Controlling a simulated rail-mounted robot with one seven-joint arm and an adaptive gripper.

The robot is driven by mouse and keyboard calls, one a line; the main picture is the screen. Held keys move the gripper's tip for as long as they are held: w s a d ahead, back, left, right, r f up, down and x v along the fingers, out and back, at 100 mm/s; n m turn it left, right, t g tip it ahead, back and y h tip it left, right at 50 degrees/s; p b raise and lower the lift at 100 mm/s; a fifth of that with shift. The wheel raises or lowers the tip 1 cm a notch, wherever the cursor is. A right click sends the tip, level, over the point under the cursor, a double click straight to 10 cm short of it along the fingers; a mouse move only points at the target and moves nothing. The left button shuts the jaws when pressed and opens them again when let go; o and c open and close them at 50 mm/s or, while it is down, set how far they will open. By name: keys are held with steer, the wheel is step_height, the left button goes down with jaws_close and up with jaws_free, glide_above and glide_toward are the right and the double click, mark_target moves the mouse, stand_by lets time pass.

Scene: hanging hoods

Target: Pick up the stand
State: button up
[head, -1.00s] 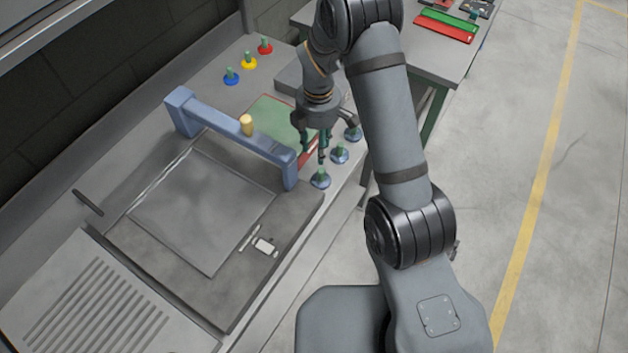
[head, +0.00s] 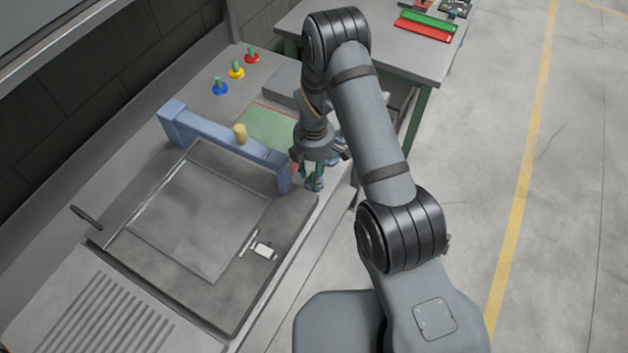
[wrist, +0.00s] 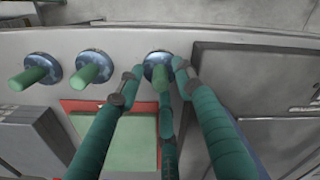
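Three stands with round metallic bases and green pegs line the front edge in the wrist view: a left one (wrist: 36,71), a middle one (wrist: 89,69) and a right one (wrist: 157,60). My gripper (wrist: 157,82) has green fingers spread around the right stand's peg, with gaps visible on either side. In the head view my gripper (head: 312,172) is low over this stand (head: 314,186) at the bench's front edge, beside the blue bridge's near end. The other two stands are mostly hidden behind my gripper there. Contact with the peg cannot be told.
A green panel with a red edge (head: 268,127) lies behind. Blue (head: 220,87), yellow (head: 237,71) and red (head: 252,56) pegged pieces stand farther back.

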jaws_close()
stand_by(0.6)
